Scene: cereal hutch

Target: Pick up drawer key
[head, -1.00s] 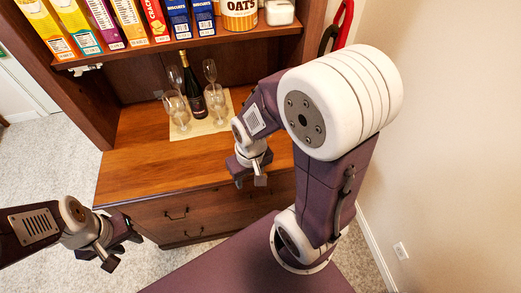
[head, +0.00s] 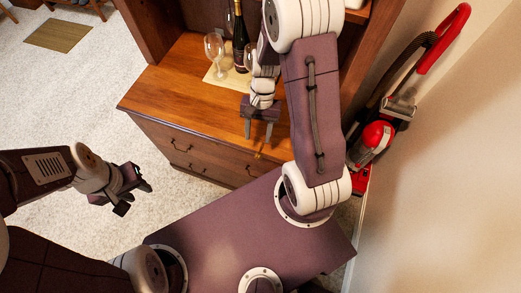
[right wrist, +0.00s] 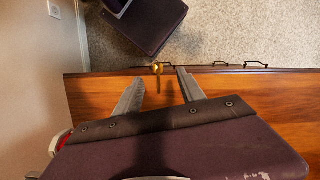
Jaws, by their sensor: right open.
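A small brass-coloured drawer key (head: 258,154) shows at the top front edge of the wooden hutch's drawers. It also shows in the right wrist view (right wrist: 157,68), just beyond and between my fingertips. My right gripper (head: 257,138) is open and empty, pointing down over the counter's front edge, with its fingers apart on either side of the key's line. Its fingers also show in the right wrist view (right wrist: 159,78). I cannot tell the exact gap to the key. My left gripper (head: 134,198) is open and empty, above the carpet left of the hutch.
The wooden counter (head: 165,85) holds a dark bottle (head: 240,45) and wine glasses (head: 214,48) on a mat behind my right gripper. Drawer handles (head: 181,147) line the front. A red vacuum cleaner (head: 372,140) stands at right by the wall. Carpet at left is open.

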